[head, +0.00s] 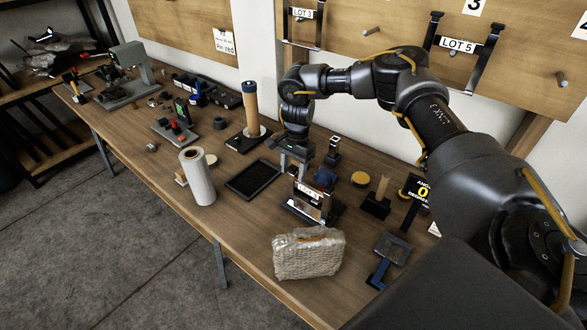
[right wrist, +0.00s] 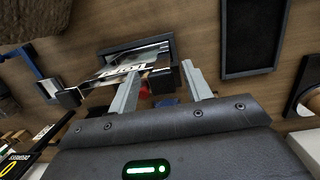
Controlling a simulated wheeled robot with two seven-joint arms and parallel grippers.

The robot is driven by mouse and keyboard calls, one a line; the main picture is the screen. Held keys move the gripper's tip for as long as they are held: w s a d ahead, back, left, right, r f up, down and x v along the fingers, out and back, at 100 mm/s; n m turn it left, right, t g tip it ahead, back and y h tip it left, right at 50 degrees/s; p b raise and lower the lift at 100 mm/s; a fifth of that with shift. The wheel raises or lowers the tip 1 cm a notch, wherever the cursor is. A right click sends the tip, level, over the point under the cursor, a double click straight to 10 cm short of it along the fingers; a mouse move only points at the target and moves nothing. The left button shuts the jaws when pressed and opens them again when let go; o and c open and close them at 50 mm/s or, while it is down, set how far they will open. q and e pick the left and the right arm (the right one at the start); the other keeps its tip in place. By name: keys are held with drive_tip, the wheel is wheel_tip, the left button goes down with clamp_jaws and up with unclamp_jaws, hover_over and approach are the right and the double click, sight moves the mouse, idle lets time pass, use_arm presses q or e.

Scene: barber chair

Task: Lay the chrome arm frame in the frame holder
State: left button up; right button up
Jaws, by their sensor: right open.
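A chrome arm frame (head: 310,205) with a white LOT label stands low over the table in a black frame holder (head: 331,216). In the right wrist view the shiny frame (right wrist: 128,68) with its label lies across the black holder (right wrist: 117,47). My right gripper (head: 293,169) points down just behind and above the frame. In the right wrist view its two grey fingers (right wrist: 163,76) are apart, with part of the frame and holder beyond them. I cannot tell whether they touch the frame. My left gripper is not in view.
A black tray (head: 250,181) and a white roll (head: 198,177) stand left of the holder. A wrapped woven block (head: 308,254) is in front. A blue-grey stand (head: 391,250) is at right. LOT 3 (head: 303,22) and LOT 5 (head: 461,45) frames hang on the wall board.

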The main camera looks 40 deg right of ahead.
wheel_tip(320, 180, up, 11)
drive_tip(key=d+b, duration=0.1)
drive_tip(key=b, duration=0.1)
drive_tip(key=shift+w+d, duration=0.25)
drive_tip(key=shift+w, duration=0.15)
drive_tip(key=shift+f, duration=0.15)
idle(0.4)
